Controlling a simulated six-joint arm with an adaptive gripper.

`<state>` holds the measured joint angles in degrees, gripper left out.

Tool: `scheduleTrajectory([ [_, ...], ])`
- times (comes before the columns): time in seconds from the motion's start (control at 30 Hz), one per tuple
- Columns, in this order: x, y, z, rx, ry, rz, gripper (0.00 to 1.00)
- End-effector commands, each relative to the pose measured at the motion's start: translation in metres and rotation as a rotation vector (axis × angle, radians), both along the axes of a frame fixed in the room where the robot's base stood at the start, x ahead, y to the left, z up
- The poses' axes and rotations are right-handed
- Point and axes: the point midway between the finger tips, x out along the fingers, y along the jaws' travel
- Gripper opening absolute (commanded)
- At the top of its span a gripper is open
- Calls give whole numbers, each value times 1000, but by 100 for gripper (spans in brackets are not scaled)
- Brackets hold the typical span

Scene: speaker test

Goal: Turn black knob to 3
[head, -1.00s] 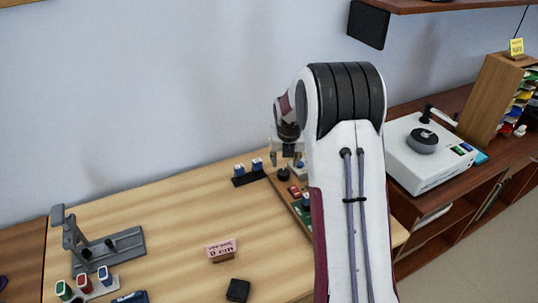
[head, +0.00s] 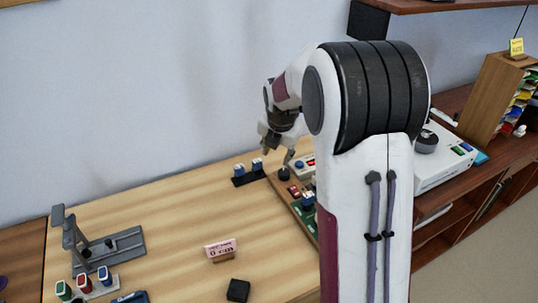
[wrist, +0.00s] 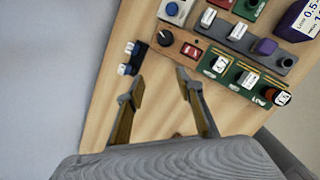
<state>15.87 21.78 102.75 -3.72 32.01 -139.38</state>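A round black knob (wrist: 165,38) sits on a wooden board (wrist: 146,15), beside a red rocker switch (wrist: 190,50). The knob also shows in the head view (head: 284,174), below my gripper. Its number marks are too small to read, so its setting cannot be told. My gripper (wrist: 156,86) is open and empty, its two fingers well apart. In the wrist view, the knob lies beyond the fingertips, above the gap between them. In the head view, my gripper (head: 277,150) hangs tilted above the knob, apart from it.
A small black block with blue-and-white parts (head: 248,173) stands left of the board. Other switches and a green panel (wrist: 243,77) crowd the board. A purple box (wrist: 300,25) stands beyond. The wall is close behind; the table's middle-left is mostly clear.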

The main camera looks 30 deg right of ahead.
Motion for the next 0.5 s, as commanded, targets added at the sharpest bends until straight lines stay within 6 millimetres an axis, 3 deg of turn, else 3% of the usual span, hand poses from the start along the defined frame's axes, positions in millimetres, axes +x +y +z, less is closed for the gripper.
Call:
scheduleTrajectory([
  [0.5,-30,27,36,105,-48,-222,36],
])
